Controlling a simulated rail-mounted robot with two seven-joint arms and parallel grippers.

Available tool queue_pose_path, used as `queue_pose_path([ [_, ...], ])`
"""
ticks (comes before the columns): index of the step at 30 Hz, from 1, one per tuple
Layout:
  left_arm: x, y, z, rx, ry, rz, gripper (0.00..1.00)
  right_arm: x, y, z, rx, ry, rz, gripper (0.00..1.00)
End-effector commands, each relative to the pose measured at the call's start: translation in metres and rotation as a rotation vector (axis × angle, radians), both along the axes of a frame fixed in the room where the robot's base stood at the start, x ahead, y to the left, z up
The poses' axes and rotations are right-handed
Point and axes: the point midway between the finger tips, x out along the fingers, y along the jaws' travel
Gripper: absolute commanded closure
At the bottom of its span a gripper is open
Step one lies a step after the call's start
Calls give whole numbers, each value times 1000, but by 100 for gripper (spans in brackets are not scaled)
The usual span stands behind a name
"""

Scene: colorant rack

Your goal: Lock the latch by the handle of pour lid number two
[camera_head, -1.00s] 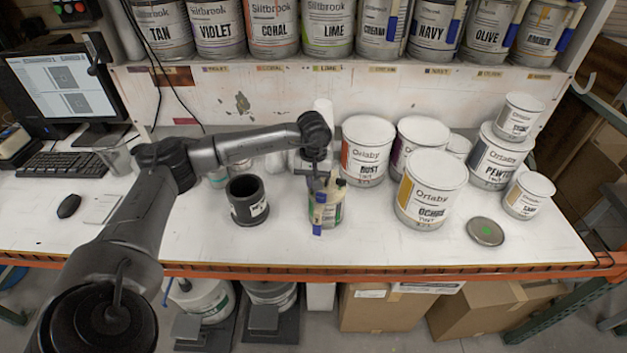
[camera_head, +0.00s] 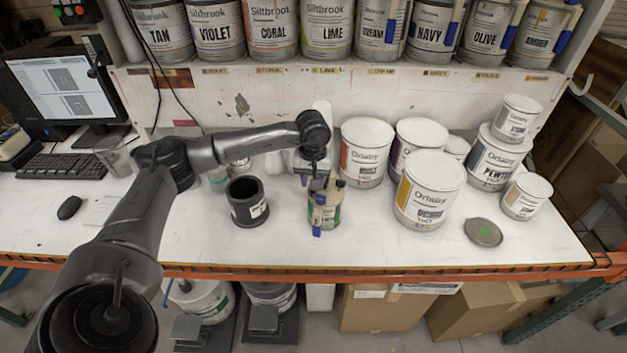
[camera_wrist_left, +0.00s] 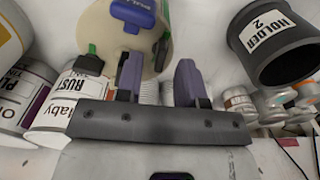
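A small can (camera_head: 327,216) with a cream pour lid (camera_head: 336,190) stands at the front middle of the bench. Blue parts (camera_head: 317,231) show at its front. In the left wrist view the lid (camera_wrist_left: 105,38) is at the top, with a blue piece (camera_wrist_left: 133,12) and small green and black pieces at its rim. No lid number is readable. My left gripper (camera_head: 318,182) is over the can's back side. In the wrist view the gripper (camera_wrist_left: 158,82) has its two fingers apart with nothing held between them, close to the lid's rim. My right gripper is not in view.
The black cup marked HOLDER 2 (camera_head: 247,202) stands left of the can; it also shows in the wrist view (camera_wrist_left: 282,40). The Rust can (camera_head: 365,152) and Ochre can (camera_head: 428,193) stand to the right. A loose round lid (camera_head: 484,232) lies farther right. Bench front is clear.

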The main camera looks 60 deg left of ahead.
Motion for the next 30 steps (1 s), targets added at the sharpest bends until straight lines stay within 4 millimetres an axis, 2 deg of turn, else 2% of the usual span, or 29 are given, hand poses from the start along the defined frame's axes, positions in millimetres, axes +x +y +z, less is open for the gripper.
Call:
queue_pose_path([
  [9,-6,6,45,1,-2,11,65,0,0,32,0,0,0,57],
  [15,-10,9,67,1,-1,19,65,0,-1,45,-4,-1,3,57],
  [30,-11,9,70,1,-1,20,65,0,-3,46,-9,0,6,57],
])
